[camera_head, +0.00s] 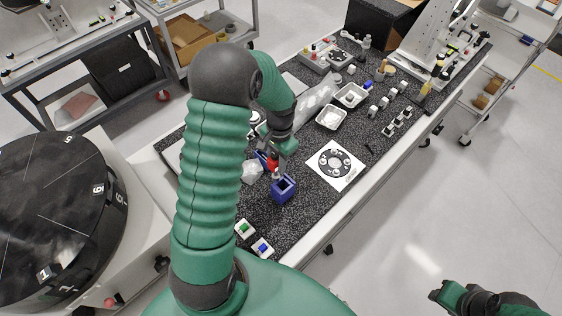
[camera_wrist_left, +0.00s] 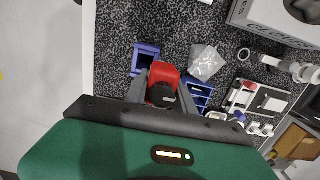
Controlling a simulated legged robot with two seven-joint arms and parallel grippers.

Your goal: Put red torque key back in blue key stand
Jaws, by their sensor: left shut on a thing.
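My left gripper (camera_head: 276,164) is shut on the red torque key (camera_head: 273,162), partly hidden by the fingers in the head view. In the left wrist view the key (camera_wrist_left: 164,74) shows its red head and a dark round part between the fingers (camera_wrist_left: 163,92). The blue key stand (camera_head: 284,189) is an open-topped square box on the dark speckled table, just below the key in the head view. In the left wrist view the stand (camera_wrist_left: 146,56) lies just left of the key. My right gripper (camera_head: 450,293) is at the lower right, away from the table; its fingers are unclear.
A clear plastic bag (camera_head: 252,171) lies left of the stand. A blue rack (camera_wrist_left: 199,92) is right of the key in the left wrist view. A white plate with a black disc (camera_head: 336,165) lies to the right. Green and blue button blocks (camera_head: 246,229) sit nearer the front.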

